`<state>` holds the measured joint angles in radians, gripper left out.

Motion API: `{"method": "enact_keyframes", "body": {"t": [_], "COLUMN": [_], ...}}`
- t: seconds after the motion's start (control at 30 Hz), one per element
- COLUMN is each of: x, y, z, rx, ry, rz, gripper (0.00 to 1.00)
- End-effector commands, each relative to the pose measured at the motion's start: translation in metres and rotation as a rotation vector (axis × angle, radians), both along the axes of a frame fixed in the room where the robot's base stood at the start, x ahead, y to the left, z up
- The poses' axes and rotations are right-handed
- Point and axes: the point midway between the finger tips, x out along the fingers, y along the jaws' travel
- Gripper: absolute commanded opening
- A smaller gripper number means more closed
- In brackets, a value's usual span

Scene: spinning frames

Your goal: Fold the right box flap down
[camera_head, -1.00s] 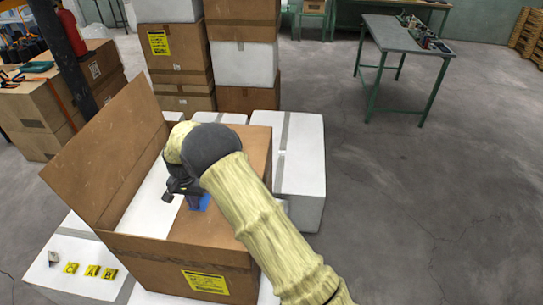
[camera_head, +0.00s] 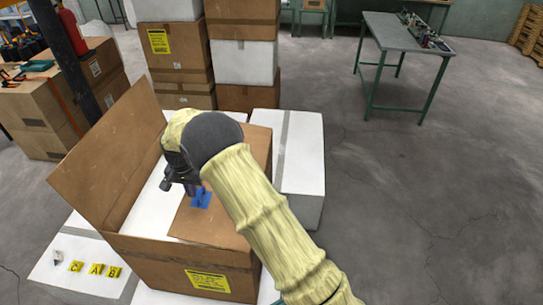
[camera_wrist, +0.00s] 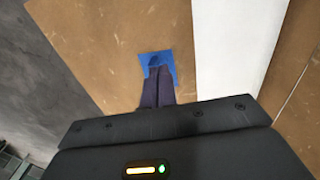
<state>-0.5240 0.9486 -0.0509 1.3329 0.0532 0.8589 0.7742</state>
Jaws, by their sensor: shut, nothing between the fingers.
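The open brown cardboard box (camera_head: 180,275) stands in front of me on white blocks. Its right flap (camera_head: 215,225) lies folded inward, roughly flat over the right part of the opening, with a blue patch (camera_head: 202,199) near its inner edge. The left flap (camera_head: 105,155) stands up, leaning outward. A white surface shows inside between the flaps. My gripper (camera_head: 190,190) is shut and empty over the right flap at the blue patch. In the wrist view its fingertips (camera_wrist: 155,64) overlap the blue patch (camera_wrist: 160,63) on the flap (camera_wrist: 110,50); I cannot tell whether they touch it.
Yellow letter tags (camera_head: 95,269) lie on a white block at the front left. Stacked boxes (camera_head: 180,55) stand behind, and more brown boxes (camera_head: 40,125) at the left. A green-legged table (camera_head: 400,40) is at the back right. The floor at right is clear.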

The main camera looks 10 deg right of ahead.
Motion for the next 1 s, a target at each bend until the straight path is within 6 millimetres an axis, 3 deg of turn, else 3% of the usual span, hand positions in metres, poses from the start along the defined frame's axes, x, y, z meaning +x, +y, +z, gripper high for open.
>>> {"method": "enact_keyframes", "body": {"t": [0.23, 0.77, 0.87, 1.0], "x": [0.0, -0.001, -0.001, -0.006], "y": [0.0, 0.0, -0.009, -0.042], "z": [0.021, 0.021, 0.025, 0.04], "rx": [0.0, 0.0, 0.002, 0.011], "ry": [0.001, 0.002, -0.003, -0.02], "rz": [0.0, 0.001, 0.003, 0.022], "gripper": [0.0, 0.0, 0.0, 0.0]}}
